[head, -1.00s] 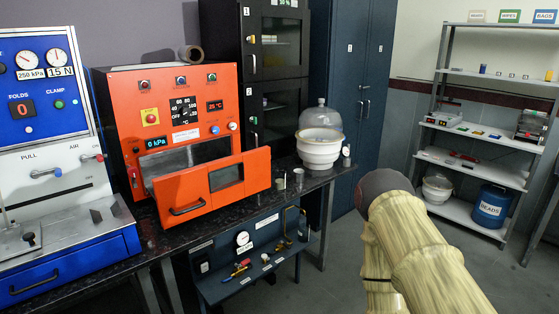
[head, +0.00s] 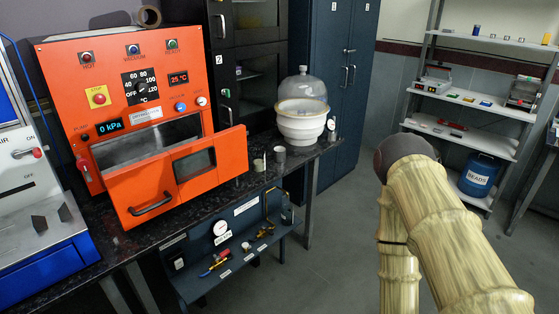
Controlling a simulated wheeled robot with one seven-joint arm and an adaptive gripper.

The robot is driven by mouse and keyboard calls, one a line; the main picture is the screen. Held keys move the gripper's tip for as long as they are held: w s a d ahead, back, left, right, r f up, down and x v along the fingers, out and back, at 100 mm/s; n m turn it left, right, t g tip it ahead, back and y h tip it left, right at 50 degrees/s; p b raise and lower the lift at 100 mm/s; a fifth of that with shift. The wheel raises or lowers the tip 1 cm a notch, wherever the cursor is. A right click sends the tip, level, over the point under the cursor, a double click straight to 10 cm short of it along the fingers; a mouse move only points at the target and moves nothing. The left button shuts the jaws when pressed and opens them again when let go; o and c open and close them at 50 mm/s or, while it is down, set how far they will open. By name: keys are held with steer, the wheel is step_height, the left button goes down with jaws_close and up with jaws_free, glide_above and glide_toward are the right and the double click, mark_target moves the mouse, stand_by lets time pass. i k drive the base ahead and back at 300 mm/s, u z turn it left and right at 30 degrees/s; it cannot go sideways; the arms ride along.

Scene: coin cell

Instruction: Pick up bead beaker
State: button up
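A small grey cup (head: 279,154) stands on the dark bench (head: 215,199) in front of the glass-domed white pot (head: 302,122). A thinner, pale small container (head: 259,163) stands just left of it. I cannot tell which, if either, is the bead beaker, and no beads show in them. A blue bin (head: 479,176) labelled BEADS stands on the low shelf at the right. My arm, in a pale ribbed sleeve with a dark end, fills the lower right. My gripper is not in view.
An orange oven (head: 150,117) stands on the bench, its door (head: 178,175) sticking out at the front. A small metal-topped item (head: 332,129) is at the bench's right end. Tall dark cabinets (head: 337,90) stand behind. The grey floor (head: 335,235) right of the bench is clear.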

mark_target(257, 155)
steer(key=z, duration=1.8)
steer(key=i, duration=1.7)
steer(key=u, duration=2.85)
steer(key=k, duration=0.25)
steer(key=u, duration=0.45)
steer(key=i, duration=0.25)
steer(key=z, duration=0.05)
